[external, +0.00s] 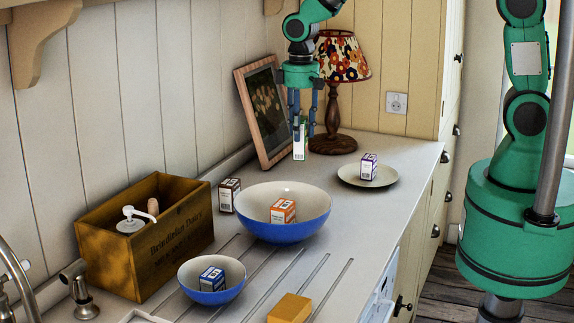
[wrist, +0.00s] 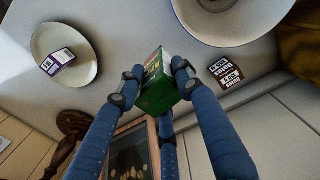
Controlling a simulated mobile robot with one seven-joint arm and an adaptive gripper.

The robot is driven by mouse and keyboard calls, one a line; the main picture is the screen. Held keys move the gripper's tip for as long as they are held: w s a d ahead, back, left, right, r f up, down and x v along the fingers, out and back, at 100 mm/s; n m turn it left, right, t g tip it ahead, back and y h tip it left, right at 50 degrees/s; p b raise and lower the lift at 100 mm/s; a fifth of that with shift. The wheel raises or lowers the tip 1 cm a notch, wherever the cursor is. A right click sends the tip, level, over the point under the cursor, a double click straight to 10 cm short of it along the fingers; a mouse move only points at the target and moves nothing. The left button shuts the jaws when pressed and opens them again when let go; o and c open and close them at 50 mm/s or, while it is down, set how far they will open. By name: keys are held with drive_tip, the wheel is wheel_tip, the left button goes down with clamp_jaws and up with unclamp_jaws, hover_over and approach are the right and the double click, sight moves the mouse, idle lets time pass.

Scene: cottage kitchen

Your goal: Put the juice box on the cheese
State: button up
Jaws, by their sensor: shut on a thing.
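My gripper (external: 303,122) points down near the picture frame and lamp, high at the back of the counter. It is shut on a small green-and-white carton (external: 300,146), which hangs upright between the fingers. In the wrist view the green carton (wrist: 157,84) sits between the fingertips of my gripper (wrist: 154,80). Its label is too small to read, so I cannot tell for sure that it is the juice box. The cheese (external: 290,308) appears to be the orange-yellow block at the bottom of the external view, far in front of the gripper and apart from it.
A big blue bowl (external: 247,221) holds an orange carton (external: 283,211). A small blue bowl (external: 227,293) holds a blue carton (external: 211,279). A brown carton (external: 229,195) stands beside a wooden crate (external: 160,258). A plate (external: 391,178) bears a purple carton (external: 369,166). A lamp (external: 335,143) stands behind.

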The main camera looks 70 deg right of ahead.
drive_tip(key=s+a+n+b, duration=0.1)
drive_tip(key=s+a+n, duration=0.4)
drive_tip(key=a, duration=0.8)
drive_tip(key=s+a+n, duration=0.4)
drive_tip(key=s+a, duration=0.4)
drive_tip(key=a, duration=0.5)
drive_tip(key=s+a+n, duration=0.7)
drive_tip(key=s+a, duration=0.6)
drive_tip(key=s, duration=0.3)
drive_tip(key=shift+s+f+b, duration=0.2)
drive_tip(key=shift+f, duration=1.1)
drive_tip(key=shift+s+f+b, duration=0.15)
drive_tip(key=shift+f+b, duration=0.05)
drive_tip(key=shift+f, duration=1.1)
drive_tip(key=shift+d, duration=0.1)
drive_tip(key=w+a+f, duration=0.1)
drive_tip(key=w+a, duration=0.9)
drive_tip(key=a, duration=0.2)
drive_tip(key=shift+w+a+f, duration=0.15)
drive_tip(key=shift+f, duration=0.1)
